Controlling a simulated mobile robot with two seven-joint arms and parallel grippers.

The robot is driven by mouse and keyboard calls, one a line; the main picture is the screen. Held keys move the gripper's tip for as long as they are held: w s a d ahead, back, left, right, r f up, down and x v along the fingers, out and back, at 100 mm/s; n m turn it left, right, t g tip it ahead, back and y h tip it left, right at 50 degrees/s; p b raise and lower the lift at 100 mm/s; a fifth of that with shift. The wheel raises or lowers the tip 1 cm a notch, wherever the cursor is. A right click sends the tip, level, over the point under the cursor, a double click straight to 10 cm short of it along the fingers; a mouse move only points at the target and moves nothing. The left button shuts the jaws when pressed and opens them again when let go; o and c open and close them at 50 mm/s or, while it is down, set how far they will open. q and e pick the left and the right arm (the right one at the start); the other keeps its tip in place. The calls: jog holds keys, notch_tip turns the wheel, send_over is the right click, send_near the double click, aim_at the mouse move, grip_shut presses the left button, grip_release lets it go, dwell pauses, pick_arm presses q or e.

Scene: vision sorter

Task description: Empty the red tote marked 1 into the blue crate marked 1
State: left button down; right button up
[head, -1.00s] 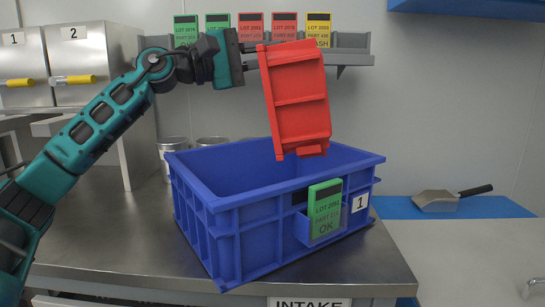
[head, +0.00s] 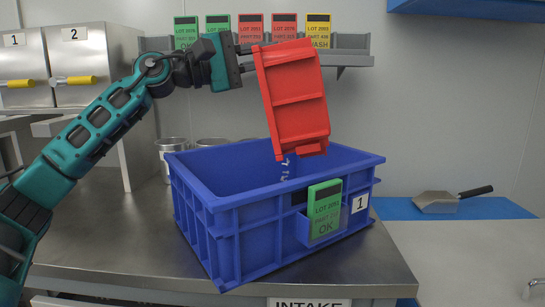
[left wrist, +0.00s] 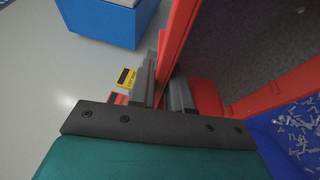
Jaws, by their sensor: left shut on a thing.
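The red tote (head: 297,92) hangs tipped steeply above the blue crate (head: 255,240), its ribbed underside facing the head camera. My left gripper (head: 247,58) is shut on the tote's upper edge; the left wrist view shows its fingers (left wrist: 166,88) on the red wall (left wrist: 176,38). Small pale parts (head: 285,168) are falling from the tote's low end into the crate. In the left wrist view, several small metal parts (left wrist: 300,128) lie in the crate. The tote's number is not visible. The crate carries a white label 1 (head: 360,203). My right gripper is out of view.
The crate stands on a steel bench (head: 125,235) marked INTAKE. A green OK card (head: 324,210) sits on its front. A rack of coloured lot cards (head: 350,42) is behind the tote. Metal cans (head: 171,150) stand behind the crate; a scoop (head: 438,201) lies at right.

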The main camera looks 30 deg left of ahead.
pick_arm(q)
jog(key=shift+s+a+n, duration=0.3)
jog(key=shift+a, duration=0.2)
